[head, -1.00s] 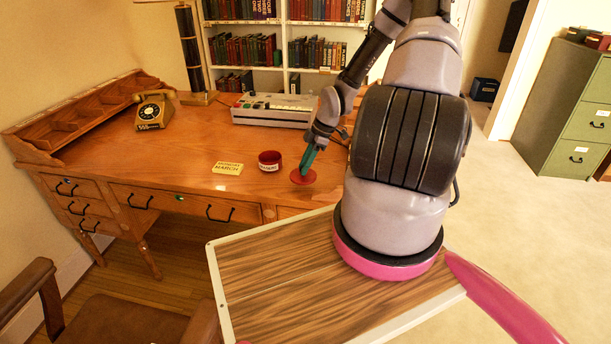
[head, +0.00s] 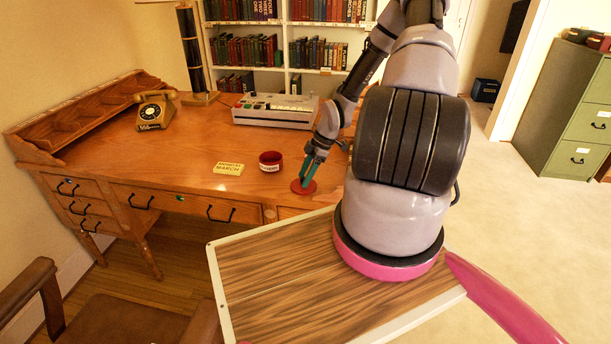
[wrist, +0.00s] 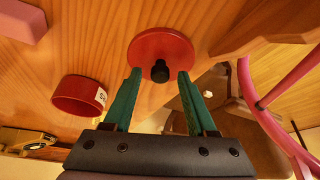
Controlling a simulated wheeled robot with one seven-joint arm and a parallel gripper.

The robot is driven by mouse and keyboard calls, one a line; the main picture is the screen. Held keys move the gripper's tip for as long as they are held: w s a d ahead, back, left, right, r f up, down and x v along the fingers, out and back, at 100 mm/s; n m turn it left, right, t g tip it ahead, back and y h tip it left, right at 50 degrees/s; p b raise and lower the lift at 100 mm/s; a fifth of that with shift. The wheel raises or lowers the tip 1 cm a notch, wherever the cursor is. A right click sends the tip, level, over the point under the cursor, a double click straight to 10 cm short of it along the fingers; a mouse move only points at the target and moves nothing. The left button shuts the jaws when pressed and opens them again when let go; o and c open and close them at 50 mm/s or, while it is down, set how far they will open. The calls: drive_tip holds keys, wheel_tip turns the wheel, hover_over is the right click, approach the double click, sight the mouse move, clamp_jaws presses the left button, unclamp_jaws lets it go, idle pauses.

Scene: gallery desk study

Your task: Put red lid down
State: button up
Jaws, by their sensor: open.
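The red lid (head: 303,186) is a flat disc lying on the desk near its front edge. In the wrist view the lid (wrist: 160,48) shows a dark knob (wrist: 160,71) facing my gripper. My gripper (head: 310,172) has green fingers just above the lid. In the wrist view the fingers of my gripper (wrist: 158,78) are apart, one on each side of the knob, with gaps beside it. A red round container (head: 270,161) with a white label stands on the desk left of the lid; it also shows in the wrist view (wrist: 76,96).
The wooden desk (head: 120,165) holds a yellow sign (head: 228,169), a rotary telephone (head: 155,110), a lamp (head: 189,60) and a grey device (head: 275,110). The desk is clear left of the sign. A chair (head: 125,325) stands in front.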

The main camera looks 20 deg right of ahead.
drive_tip(key=shift+r, duration=0.1)
drive_tip(key=s+d+r+m+h, duration=0.2)
drive_tip(key=r+m, duration=0.1)
drive_tip(key=r, duration=0.9)
drive_tip(key=s+d+r+m+h, duration=0.2)
drive_tip(key=r+m, duration=0.1)
drive_tip(key=r, duration=0.9)
drive_tip(key=s+a+r+m+t, duration=0.2)
drive_tip(key=s+a+r+m, duration=0.2)
drive_tip(key=r, duration=0.4)
drive_tip(key=s+a+r+m+t+y, duration=0.1)
drive_tip(key=s+a+r+m, duration=0.3)
drive_tip(key=r, duration=0.5)
drive_tip(key=s+a+r+m+t, duration=0.3)
drive_tip(key=s+r+m, duration=0.3)
drive_tip(key=r, duration=0.3)
drive_tip(key=shift+s+a+r+y, duration=0.25)
drive_tip(key=shift+s+a+y, duration=0.05)
drive_tip(key=shift+s+a, duration=0.5)
